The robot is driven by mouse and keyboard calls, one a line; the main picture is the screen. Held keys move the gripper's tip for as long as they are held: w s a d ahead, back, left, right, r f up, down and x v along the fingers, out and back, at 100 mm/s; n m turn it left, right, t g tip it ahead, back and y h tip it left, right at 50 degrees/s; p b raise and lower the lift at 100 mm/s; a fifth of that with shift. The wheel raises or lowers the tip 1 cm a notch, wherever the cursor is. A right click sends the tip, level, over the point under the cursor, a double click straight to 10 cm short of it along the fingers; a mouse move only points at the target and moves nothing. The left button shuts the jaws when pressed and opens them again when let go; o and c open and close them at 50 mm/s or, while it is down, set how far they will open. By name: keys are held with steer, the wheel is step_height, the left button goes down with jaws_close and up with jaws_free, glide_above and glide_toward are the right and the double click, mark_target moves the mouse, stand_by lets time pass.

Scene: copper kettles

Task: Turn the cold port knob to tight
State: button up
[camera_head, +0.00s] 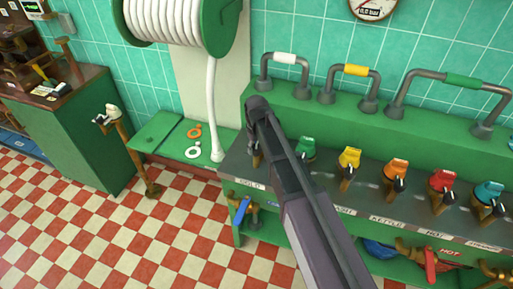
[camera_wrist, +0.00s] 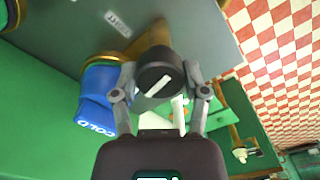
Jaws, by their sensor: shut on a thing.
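In the wrist view, my gripper (camera_wrist: 160,76) is shut on a round black knob (camera_wrist: 152,72) with a white line across its face. One finger is on each side of the knob. The white line lies at a slant, rising to the right in that view. A brass fitting shows behind the knob. Beside it is a blue handle (camera_wrist: 98,95) marked COLD, which also shows in the head view (camera_head: 241,211). A small pale label (camera_wrist: 118,22) is on the grey panel, too small to read surely. In the head view my arm hides the knob, and I cannot make out my fingers.
A row of coloured handles, such as green (camera_head: 306,146), yellow (camera_head: 349,157) and red (camera_head: 442,181), stands right of my arm. Pipe handles (camera_head: 354,70) rise behind. A red tap (camera_head: 430,264) is at lower right. The checkered floor (camera_head: 120,235) is open at left.

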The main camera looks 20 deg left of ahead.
steer(key=shift+m, duration=1.3)
steer(key=o, duration=1.1)
steer(key=shift+o, duration=0.2)
steer(key=shift+n, duration=0.3)
